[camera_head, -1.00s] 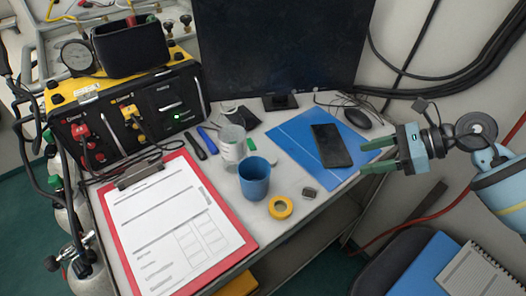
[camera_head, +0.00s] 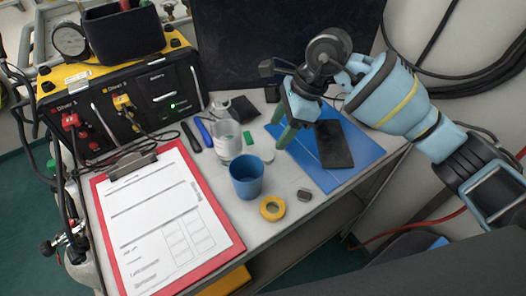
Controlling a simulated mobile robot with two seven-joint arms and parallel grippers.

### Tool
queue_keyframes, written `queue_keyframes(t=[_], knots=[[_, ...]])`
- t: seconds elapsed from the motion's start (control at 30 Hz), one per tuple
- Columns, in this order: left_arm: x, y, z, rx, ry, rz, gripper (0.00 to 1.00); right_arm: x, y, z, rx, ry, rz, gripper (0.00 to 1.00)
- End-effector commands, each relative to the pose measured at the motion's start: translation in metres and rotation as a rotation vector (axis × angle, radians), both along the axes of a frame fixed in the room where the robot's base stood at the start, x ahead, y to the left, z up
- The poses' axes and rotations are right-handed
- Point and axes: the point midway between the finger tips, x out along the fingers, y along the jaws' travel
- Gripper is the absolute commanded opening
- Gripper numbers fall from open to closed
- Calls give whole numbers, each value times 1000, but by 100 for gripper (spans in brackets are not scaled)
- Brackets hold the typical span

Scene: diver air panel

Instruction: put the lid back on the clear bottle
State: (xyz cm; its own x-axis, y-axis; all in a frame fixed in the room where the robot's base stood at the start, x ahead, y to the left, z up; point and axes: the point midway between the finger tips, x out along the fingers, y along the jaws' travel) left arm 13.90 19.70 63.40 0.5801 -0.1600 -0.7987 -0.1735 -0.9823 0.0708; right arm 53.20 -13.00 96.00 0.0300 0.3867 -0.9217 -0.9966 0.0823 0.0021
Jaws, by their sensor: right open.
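The clear bottle (camera_head: 228,142) stands upright on the table behind the blue cup, with its top open and a pale label or contents showing. A small pale round disc (camera_head: 267,156), which looks like the lid, lies flat on the table just right of the bottle. My right gripper (camera_head: 281,124) is open, its green fingers pointing down above the table, right of the bottle and behind the disc. Nothing shows between its fingers. My left gripper is not in view.
A blue cup (camera_head: 246,176) stands in front of the bottle, with a yellow tape roll (camera_head: 272,208) nearby. A red clipboard (camera_head: 232,249) fills the left front. A dark phone (camera_head: 333,145) lies on a blue folder (camera_head: 318,178) at right. Markers (camera_head: 204,132) lie left of the bottle.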

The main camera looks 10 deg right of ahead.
Motion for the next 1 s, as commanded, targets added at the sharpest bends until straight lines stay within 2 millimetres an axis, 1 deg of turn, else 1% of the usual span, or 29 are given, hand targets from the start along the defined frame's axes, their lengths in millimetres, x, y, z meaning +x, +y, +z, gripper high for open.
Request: queue_keyframes(t=[0.37,0.67,0.93,1.0], knots=[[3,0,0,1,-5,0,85,0,1,-1,-6,-1,1,58],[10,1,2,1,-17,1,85,0,9,-24,-6,1,2,58],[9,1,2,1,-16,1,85,1,10,-25,-5,-1,1,58],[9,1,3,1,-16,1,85,0,10,-28,-5,0,1,58]])
